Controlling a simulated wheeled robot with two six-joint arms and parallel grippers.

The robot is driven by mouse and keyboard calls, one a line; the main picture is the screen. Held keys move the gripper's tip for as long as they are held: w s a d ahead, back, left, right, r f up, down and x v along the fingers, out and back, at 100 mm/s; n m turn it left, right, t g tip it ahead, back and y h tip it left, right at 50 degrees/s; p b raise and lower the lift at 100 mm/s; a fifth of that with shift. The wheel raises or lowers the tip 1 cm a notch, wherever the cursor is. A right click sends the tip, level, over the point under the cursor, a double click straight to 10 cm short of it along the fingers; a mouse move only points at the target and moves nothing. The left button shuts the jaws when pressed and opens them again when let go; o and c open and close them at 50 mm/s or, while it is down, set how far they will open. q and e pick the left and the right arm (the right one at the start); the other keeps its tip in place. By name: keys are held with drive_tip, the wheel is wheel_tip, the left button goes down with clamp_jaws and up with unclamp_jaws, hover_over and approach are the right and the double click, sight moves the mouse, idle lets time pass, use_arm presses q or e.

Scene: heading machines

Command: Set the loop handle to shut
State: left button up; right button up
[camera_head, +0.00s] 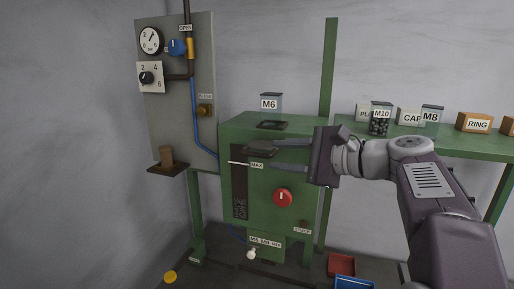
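No part in view carries a label naming it the loop handle. A blue handle (177,47) sits on a brass-coloured valve body (190,48) on the pipe of the grey wall panel, at the upper left. A small sign reading OPEN (185,28) is just above it. I cannot tell for sure whether this is the loop handle. My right gripper (272,154) reaches in from the right, in front of the upper part of the green machine. Its two fingers point left and are apart, with nothing seen held between them. It is well right of the blue handle. My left gripper is out of view.
The green machine (265,215) has a red knob (283,198) in front and an M6 container (270,103) on top. The grey panel (150,110) carries a gauge and dial. A green shelf (455,146) holds labelled boxes at right. Red (341,265) and blue trays are low.

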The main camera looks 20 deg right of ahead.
sight(254, 155)
drive_tip(key=p+x, duration=0.1)
drive_tip(key=x, duration=0.1)
drive_tip(key=p+x, duration=0.1)
drive_tip(key=x, duration=0.2)
drive_tip(key=d+p+x, duration=0.1)
drive_tip(key=x, duration=0.2)
drive_tip(key=shift+w+f, duration=0.1)
drive_tip(key=shift+w, duration=0.35)
drive_tip(key=shift+a, duration=0.8)
drive_tip(key=shift+d, duration=0.3)
drive_tip(key=c, duration=0.7)
drive_tip(key=shift+d+f, duration=0.1)
drive_tip(key=shift+d, duration=0.05)
clamp_jaws()
drive_tip(key=shift+s+f, duration=0.1)
drive_tip(key=shift+s, duration=0.05)
